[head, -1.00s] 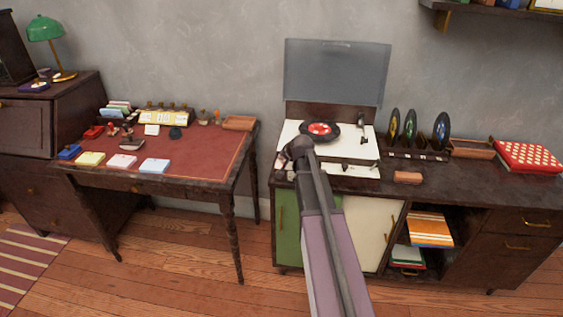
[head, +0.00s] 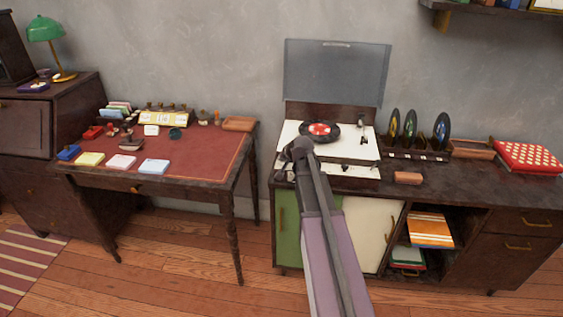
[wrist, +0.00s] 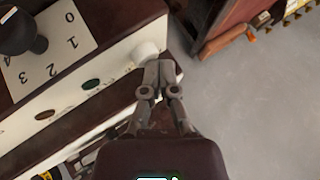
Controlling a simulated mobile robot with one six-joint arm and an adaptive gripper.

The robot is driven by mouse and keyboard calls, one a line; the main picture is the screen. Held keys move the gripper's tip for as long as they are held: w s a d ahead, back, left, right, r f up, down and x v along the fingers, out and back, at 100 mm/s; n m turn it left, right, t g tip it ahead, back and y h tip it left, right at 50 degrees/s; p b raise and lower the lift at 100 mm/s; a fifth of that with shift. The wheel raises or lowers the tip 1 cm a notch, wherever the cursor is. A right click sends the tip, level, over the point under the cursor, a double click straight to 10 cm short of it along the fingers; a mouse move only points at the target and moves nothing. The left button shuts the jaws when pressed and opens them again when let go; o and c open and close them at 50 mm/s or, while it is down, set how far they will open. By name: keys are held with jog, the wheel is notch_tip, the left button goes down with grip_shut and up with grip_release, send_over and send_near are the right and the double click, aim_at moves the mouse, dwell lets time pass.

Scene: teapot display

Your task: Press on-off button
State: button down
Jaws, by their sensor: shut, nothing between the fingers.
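The record player (head: 290,138) stands with its lid raised on the dark cabinet; a black record with a red label (head: 320,130) lies on it. In the wrist view its pale front panel (wrist: 118,68) carries a white round knob (wrist: 146,50), a green oval button (wrist: 91,84) and a brownish oval button (wrist: 44,114). Which one is the on-off button I cannot tell. My gripper (wrist: 160,68) is shut and empty, its tips right by the white knob; whether they touch it is unclear. In the head view my arm hides part of the player's front left.
A black knob (wrist: 24,32) sits on a numbered plate on the player's top. The red-topped desk (head: 205,155) with small items stands to the left, across a gap. Record stands (head: 415,153) and a brown block (head: 408,177) are on the cabinet to the right.

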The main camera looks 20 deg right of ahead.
jog(key=shift+r+p, duration=0.65)
jog(key=shift+r, duration=0.1)
notch_tip(320, 180, up, 6)
jog(key=p, duration=0.6)
